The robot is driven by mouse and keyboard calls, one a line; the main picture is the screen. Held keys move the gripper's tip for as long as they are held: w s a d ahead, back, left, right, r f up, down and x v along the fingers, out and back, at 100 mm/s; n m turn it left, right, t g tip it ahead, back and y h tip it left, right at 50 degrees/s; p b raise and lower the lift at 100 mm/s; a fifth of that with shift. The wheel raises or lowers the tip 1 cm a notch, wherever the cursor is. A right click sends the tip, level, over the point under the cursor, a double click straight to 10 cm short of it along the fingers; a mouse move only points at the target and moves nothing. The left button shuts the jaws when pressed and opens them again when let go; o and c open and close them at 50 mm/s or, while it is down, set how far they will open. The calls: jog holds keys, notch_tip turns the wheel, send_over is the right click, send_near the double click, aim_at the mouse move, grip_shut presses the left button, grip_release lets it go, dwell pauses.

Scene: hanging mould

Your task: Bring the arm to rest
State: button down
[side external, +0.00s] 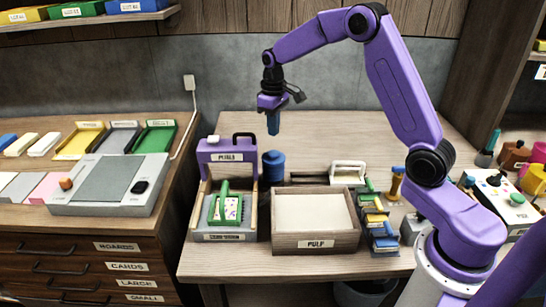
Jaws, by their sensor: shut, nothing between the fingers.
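My gripper (273,125) hangs from the purple arm, pointing down, in the upper middle of the side external view. Its blue fingers are shut with nothing between them. It is in the air above the back of the table (340,135), apart from everything. Below it stands a small dark blue cylinder (274,166).
A purple-topped station (225,152) holds a green-handled piece (226,203). Right of it are the box labelled PULP (316,243), a white-handled item (348,173) and a rack of coloured pieces (380,232). A cabinet (85,262) stands left. The back of the table has free room.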

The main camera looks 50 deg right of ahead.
jog(key=s+a+r+n, duration=0.2)
jog(key=s+a+r, duration=0.1)
jog(key=s+a, duration=0.5)
jog(key=s+a+r+n, duration=0.25)
jog(key=s+a, duration=0.25)
jog(key=s, duration=0.5)
jog(key=s+d+f+n, duration=0.1)
jog(key=s+n, duration=0.4)
jog(key=s, duration=1.5)
jog(key=shift+s+d, duration=0.25)
jog(key=shift+d, duration=0.45)
